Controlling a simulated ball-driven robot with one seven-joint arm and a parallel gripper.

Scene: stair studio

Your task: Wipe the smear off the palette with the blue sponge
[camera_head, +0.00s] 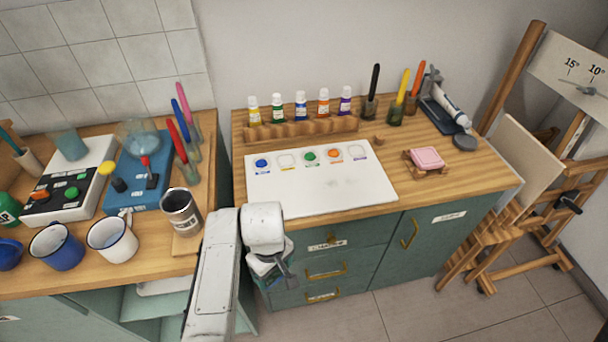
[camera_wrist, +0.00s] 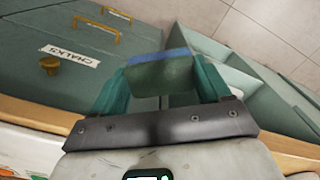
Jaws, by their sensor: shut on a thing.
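The palette (camera_head: 320,195) is a white board on the right-hand counter, with blue, green and orange paint spots and two pale ones along its back edge. Faint greyish marks show on its middle; I cannot clearly make out the smear. My gripper (camera_head: 283,274) is in front of the drawers, below the counter's front edge and apart from the palette. In the wrist view, my gripper (camera_wrist: 162,80) is shut on the blue sponge (camera_wrist: 160,72), a block with a blue edge and a dark greenish face. The sponge is not clear in the head view.
A pink sponge (camera_head: 427,157) lies on a small wooden rack right of the palette. A wooden rack (camera_head: 300,131) with paint tubes stands behind it. A dark can (camera_head: 181,211) and mugs (camera_head: 112,238) stand on the left counter. An easel (camera_head: 530,160) stands at right.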

